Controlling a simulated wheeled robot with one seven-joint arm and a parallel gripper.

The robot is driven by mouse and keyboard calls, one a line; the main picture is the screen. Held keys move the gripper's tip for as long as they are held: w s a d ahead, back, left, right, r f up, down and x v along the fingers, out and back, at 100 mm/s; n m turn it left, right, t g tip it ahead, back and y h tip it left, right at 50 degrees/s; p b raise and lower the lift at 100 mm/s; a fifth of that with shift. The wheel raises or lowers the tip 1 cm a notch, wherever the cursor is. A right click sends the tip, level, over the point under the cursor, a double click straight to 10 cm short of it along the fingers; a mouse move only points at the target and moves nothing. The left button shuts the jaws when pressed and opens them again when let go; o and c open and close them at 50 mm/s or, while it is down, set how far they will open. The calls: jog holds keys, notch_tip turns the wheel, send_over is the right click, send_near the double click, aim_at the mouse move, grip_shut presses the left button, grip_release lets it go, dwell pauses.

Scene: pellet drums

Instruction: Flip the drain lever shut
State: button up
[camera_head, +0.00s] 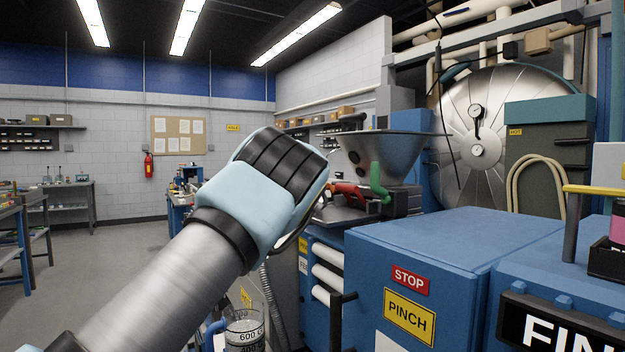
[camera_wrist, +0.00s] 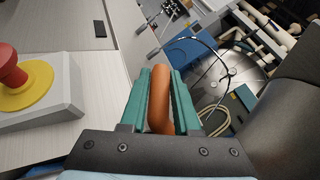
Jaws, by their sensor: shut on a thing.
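My gripper (camera_wrist: 166,72) has teal fingers in the wrist view, shut on an orange, rounded lever (camera_wrist: 160,110) that stands between them. The lever's lower end is hidden by the gripper's body. In the head view my wrist and dark ribbed gripper housing fill the middle, and the fingers are hidden behind them. Just right of the housing a red handle (camera_head: 345,189) shows beside a green curved pipe (camera_head: 377,182), below the grey metal hopper (camera_head: 385,155). I cannot tell whether this red handle is the held lever.
A red stop button (camera_wrist: 12,68) on a yellow disc and grey box stands left of the fingers. A blue cabinet (camera_head: 455,255) with STOP and PINCH signs stands at the right. A clear measuring jug (camera_head: 245,330) is below my arm. The floor at left is open.

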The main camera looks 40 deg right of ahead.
grip_shut()
dwell(0.8)
